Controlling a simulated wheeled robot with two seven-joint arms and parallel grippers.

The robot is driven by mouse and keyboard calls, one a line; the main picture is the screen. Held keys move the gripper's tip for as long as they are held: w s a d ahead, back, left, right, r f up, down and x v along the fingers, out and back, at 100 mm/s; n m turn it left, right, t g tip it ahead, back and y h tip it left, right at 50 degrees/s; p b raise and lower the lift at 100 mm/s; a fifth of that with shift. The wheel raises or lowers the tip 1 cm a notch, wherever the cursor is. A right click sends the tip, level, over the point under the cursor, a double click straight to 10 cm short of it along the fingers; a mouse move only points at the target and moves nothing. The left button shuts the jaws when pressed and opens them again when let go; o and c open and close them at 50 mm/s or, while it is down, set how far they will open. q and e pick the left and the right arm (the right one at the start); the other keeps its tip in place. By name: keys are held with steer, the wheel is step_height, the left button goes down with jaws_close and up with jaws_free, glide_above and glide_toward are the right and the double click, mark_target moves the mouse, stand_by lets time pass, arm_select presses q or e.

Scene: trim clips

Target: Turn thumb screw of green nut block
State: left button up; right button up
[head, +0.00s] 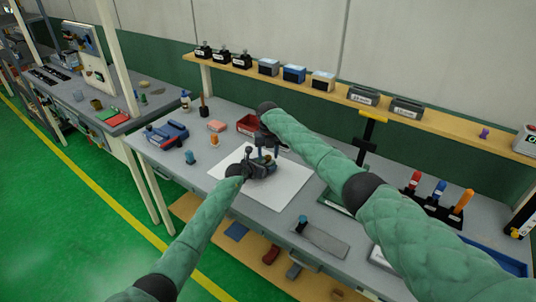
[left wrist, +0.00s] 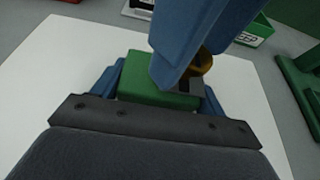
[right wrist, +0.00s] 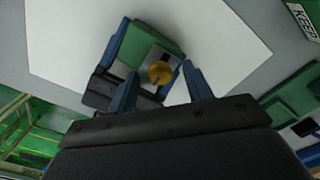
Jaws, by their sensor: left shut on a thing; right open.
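The green nut block (left wrist: 158,92) sits between the blue fingers of my left gripper (left wrist: 162,84), which is shut on it above the white sheet. It also shows in the right wrist view (right wrist: 135,46). Its brass thumb screw (right wrist: 160,72) has a round head facing the right wrist camera; it is partly hidden by a blue finger in the left wrist view (left wrist: 204,64). My right gripper (right wrist: 160,84) is open, with its fingers apart on either side of the screw head. I cannot tell whether they touch it. In the head view both grippers largely hide the block.
The white sheet (head: 285,190) lies on the grey bench. A red bin (head: 247,124) stands behind the grippers, and blue items (head: 166,132) lie to the left. A black and yellow stand (head: 368,130) and upright coloured-handled tools (head: 438,190) are at right. A shelf with boxes (head: 294,73) runs behind.

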steer(key=shift+c, duration=0.4)
steer(key=c, duration=0.9)
